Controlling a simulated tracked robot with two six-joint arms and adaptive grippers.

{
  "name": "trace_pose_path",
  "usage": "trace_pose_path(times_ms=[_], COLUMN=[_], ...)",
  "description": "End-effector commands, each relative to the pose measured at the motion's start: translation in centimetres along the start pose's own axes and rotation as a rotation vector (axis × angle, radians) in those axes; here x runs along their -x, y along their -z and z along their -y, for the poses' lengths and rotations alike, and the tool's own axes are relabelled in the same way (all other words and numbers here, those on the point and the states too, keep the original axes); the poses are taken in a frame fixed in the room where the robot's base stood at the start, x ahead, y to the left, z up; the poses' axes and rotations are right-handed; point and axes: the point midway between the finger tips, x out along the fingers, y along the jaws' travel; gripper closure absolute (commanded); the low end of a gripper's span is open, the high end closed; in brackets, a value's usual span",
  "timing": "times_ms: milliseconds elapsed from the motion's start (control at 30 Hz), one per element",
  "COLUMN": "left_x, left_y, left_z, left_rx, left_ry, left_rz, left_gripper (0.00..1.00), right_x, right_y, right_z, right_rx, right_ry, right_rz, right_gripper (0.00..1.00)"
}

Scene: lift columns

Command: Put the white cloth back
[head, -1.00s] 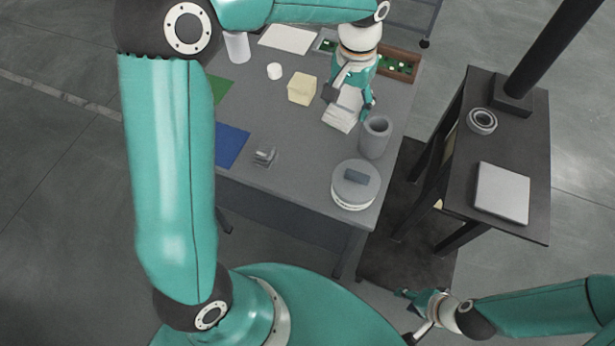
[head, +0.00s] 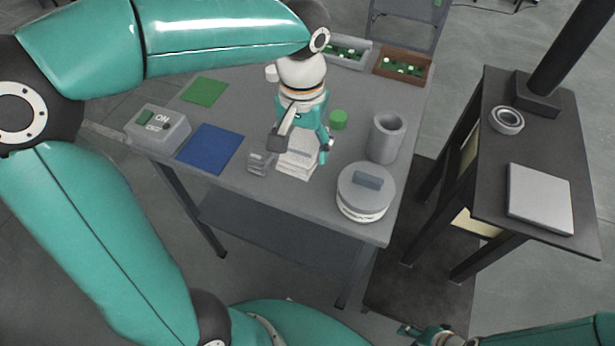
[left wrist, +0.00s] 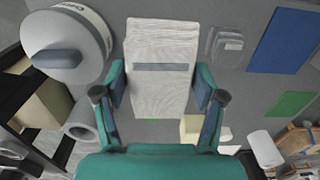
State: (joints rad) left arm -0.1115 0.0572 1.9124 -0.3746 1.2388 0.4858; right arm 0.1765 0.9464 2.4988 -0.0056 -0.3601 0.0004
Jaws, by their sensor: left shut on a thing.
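The folded white cloth (head: 297,160) has a grey band across it, seen in the left wrist view (left wrist: 162,42). My left gripper (head: 302,138) is shut on it, with one finger at each side edge in the left wrist view (left wrist: 159,84). The cloth is low over the grey table (head: 300,205), just right of a small grey metal block (head: 260,163). I cannot tell whether it touches the tabletop. The gripper hides the cloth's far part in the head view. My right gripper (head: 428,334) shows only partly at the bottom edge, away from the table; its fingers are unclear.
A round lidded tin (head: 364,193) and a grey cup (head: 386,138) stand right of the cloth. A green cap (head: 338,119) is behind it. A blue mat (head: 210,148), green mat (head: 204,92) and switch box (head: 158,128) are left. A dark side table (head: 500,165) stands right.

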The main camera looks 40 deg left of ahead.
Motion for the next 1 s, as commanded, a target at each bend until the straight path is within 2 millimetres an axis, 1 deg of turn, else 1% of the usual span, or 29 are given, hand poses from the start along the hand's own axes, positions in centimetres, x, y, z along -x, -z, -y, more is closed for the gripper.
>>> trace_pose_path(times_ms=[33,100,200,367,600,700,1000], left_x=[-1.5,-2.8,-4.0,-4.9,-8.2,-8.8,-8.9], left_y=[-0.1,-0.1,0.0,0.0,0.0,0.0,0.1], left_z=[0.0,0.0,0.0,-0.1,-0.1,-0.1,-0.2], left_rx=[0.000,0.000,0.000,-0.001,-0.001,-0.002,-0.003], left_ry=[0.002,0.001,0.000,0.001,0.001,0.000,-0.001], left_rz=[0.005,0.004,0.002,0.001,0.004,0.001,0.000], left_gripper=[0.68,0.68,0.68,0.68,0.68,0.68,0.68], right_x=[-0.4,-0.6,-0.7,-0.8,-1.4,-1.4,-1.5], right_y=[0.0,0.0,0.0,0.0,0.0,0.0,0.0], right_z=[-0.1,-0.2,-0.2,-0.3,-0.5,-0.5,-0.6], right_rx=[0.000,0.000,0.000,0.000,0.000,0.000,0.000], right_ry=[0.000,0.000,0.000,0.000,0.000,0.000,0.000], right_rz=[0.000,0.000,0.000,0.000,0.000,0.000,0.000], right_gripper=[0.60,0.60,0.60,0.60,0.60,0.60,0.60])
